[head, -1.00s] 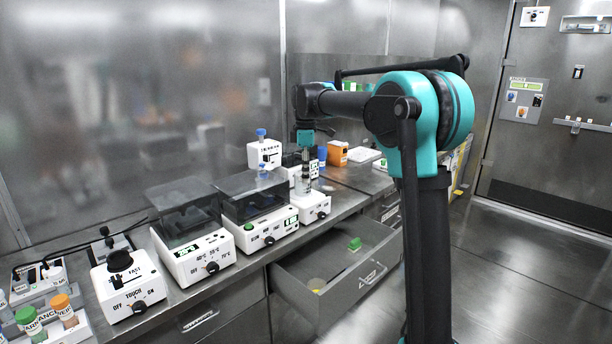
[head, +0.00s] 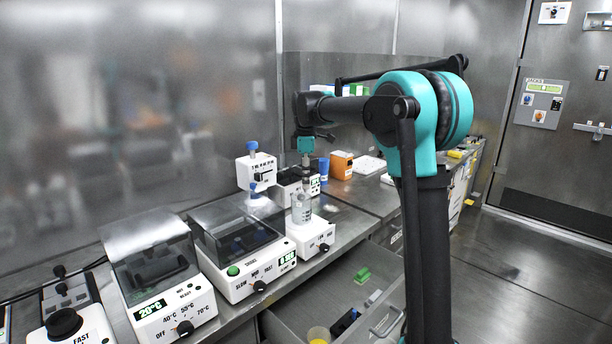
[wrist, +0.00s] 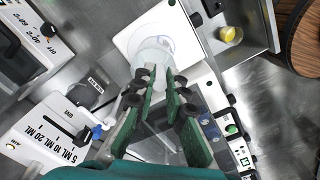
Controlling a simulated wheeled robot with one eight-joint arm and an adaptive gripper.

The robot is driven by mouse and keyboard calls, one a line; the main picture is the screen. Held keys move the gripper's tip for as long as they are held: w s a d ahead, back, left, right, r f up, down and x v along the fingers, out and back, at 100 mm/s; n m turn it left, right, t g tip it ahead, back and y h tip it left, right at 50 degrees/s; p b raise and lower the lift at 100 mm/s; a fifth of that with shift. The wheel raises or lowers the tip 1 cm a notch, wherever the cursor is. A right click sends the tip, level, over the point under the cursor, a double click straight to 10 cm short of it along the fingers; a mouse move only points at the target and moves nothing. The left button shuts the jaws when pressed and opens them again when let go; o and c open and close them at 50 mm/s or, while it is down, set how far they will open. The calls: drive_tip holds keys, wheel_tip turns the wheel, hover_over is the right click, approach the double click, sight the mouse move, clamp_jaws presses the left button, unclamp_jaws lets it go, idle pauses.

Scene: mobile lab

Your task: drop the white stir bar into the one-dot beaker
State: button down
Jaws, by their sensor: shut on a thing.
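My gripper (head: 306,185) points down just above a clear glass beaker (head: 301,210), which stands on a white stirrer plate (head: 316,235). In the wrist view, the fingertips of my gripper (wrist: 160,78) are close together over the beaker (wrist: 152,50), whose round mouth lies just beyond them. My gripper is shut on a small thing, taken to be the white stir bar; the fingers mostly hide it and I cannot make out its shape. Whether the tips are inside the rim or above it is unclear. No dot mark on the beaker is readable.
A clear-lidded shaker (head: 240,240) and a clear-lidded heater (head: 160,265) stand left of the stirrer. A white dispenser with blue caps (head: 256,172) is close behind.

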drive_tip(key=shift+f, duration=1.95)
drive_tip(key=c, duration=1.5)
unclamp_jaws()
drive_tip(key=shift+o, duration=0.2)
drive_tip(key=shift+r, duration=0.1)
wheel_tip(320, 180, up, 12)
drive_tip(key=shift+f, duration=0.1)
